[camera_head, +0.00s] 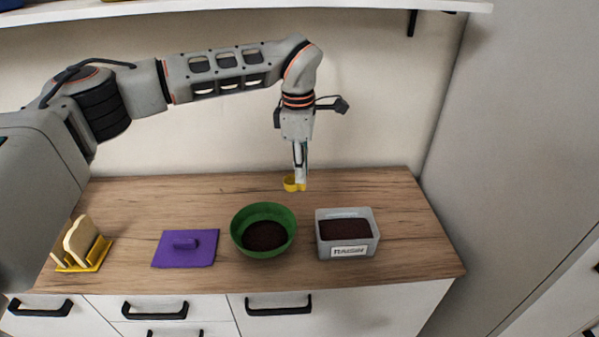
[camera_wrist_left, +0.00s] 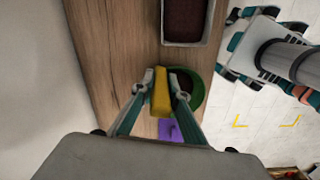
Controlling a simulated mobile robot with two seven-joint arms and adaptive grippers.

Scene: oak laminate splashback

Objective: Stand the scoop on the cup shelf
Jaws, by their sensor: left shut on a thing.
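The yellow scoop (camera_head: 294,185) is in my left gripper (camera_head: 300,174), held just above the back of the wooden counter. The left wrist view shows the scoop (camera_wrist_left: 161,96) as a yellow block between the two fingers of the left gripper (camera_wrist_left: 163,80), which are shut on it. In the head view its rounded bowl hangs below the fingertips. I cannot tell whether it touches the counter. A white wall shelf (camera_head: 260,8) runs along the top of the head view; no cups show clearly on it.
The back right counter is clear. A tall grey panel (camera_head: 510,130) bounds the right.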

